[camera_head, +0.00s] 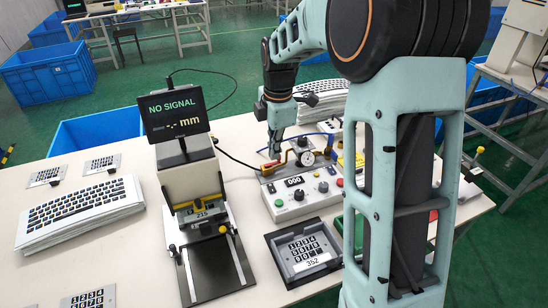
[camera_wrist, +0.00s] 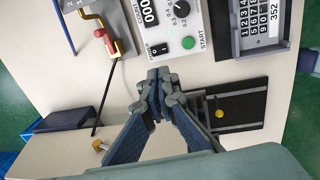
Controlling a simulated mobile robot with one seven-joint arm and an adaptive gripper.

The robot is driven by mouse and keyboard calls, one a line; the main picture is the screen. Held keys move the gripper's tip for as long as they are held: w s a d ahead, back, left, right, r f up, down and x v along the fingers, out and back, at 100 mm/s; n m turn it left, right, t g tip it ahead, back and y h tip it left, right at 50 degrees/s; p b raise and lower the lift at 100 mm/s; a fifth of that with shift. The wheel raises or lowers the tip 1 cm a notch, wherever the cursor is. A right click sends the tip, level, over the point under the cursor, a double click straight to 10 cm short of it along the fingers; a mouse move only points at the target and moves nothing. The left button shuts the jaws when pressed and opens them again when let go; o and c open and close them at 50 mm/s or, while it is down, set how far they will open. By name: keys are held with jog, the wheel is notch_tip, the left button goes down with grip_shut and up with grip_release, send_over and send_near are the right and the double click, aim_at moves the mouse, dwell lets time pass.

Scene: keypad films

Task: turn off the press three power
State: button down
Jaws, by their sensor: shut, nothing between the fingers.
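A white control box (camera_head: 302,192) stands on the table, with a 000 counter, knobs and buttons. In the wrist view its panel (camera_wrist: 171,22) shows a black rocker switch (camera_wrist: 159,49) marked I and 0, beside a green START button (camera_wrist: 188,42). Which side of the rocker is pressed is too small to tell. No press number is readable on the box. My gripper (camera_wrist: 158,78) is shut and empty, its tips appearing just beyond the panel's edge near the rocker. In the head view my gripper (camera_head: 274,154) points down behind the box's left end.
A red-handled brass valve (camera_wrist: 104,38) and a gauge (camera_head: 306,158) stand close to the box. A NO SIGNAL display instrument (camera_head: 190,165) is at its left. A keypad tray (camera_head: 303,252) marked 352 lies in front. Film stacks (camera_head: 80,212) lie at left.

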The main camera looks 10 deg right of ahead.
jog(key=shift+w+a+r, duration=0.15)
jog(key=shift+w+r, duration=0.05)
jog(key=shift+w, duration=0.25)
jog(key=p, duration=0.1)
send_near(270, 185)
jog(key=f, duration=0.5)
jog(key=shift+w+f, duration=0.2)
jog(key=shift+w, duration=0.05)
jog(key=shift+w+f, duration=0.1)
jog(key=shift+f, duration=0.6)
